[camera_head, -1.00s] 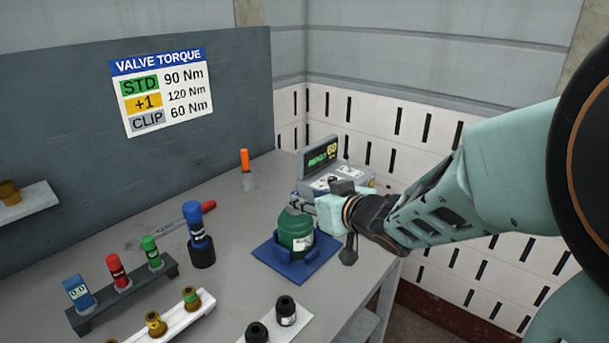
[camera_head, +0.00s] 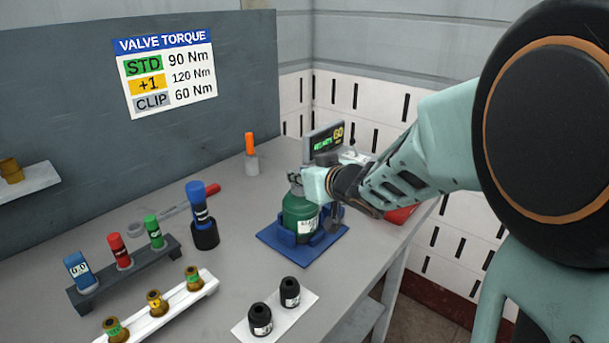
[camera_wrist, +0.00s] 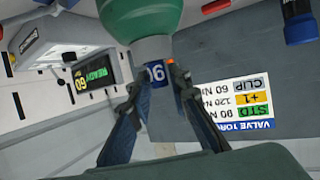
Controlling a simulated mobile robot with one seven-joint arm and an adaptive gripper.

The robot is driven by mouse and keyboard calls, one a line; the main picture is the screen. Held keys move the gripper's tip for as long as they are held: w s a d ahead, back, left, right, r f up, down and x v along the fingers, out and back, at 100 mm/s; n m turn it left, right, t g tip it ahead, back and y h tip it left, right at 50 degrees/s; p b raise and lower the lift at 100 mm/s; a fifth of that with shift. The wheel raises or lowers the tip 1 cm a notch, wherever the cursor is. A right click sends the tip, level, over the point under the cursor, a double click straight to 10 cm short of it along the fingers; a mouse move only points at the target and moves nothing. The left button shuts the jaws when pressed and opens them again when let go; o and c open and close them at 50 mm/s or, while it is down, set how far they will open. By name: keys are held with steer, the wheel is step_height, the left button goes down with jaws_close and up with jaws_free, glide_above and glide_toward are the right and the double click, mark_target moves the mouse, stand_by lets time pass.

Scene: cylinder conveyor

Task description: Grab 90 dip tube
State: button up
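The green cylinder (camera_head: 298,214) stands upright in the blue holder (camera_head: 271,243). Its shoulder and neck (camera_wrist: 142,22) fill the top of the wrist view, which is upside down. A blue piece marked 90 (camera_wrist: 155,76) shows at the neck, between my fingers; I take it for the dip tube. It is hidden in the head view. My gripper (camera_head: 312,184) is at the cylinder's top, and in the wrist view its fingers (camera_wrist: 158,92) stand on either side of the blue piece. A small gap seems to show, so the fingers look open.
A tester with a READY 60 screen (camera_head: 327,141) stands behind the cylinder. At left are a dark rack (camera_head: 101,292), a white rack (camera_head: 176,303) and a blue tool (camera_head: 198,200).

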jaws_close()
steer(key=shift+r, duration=0.1)
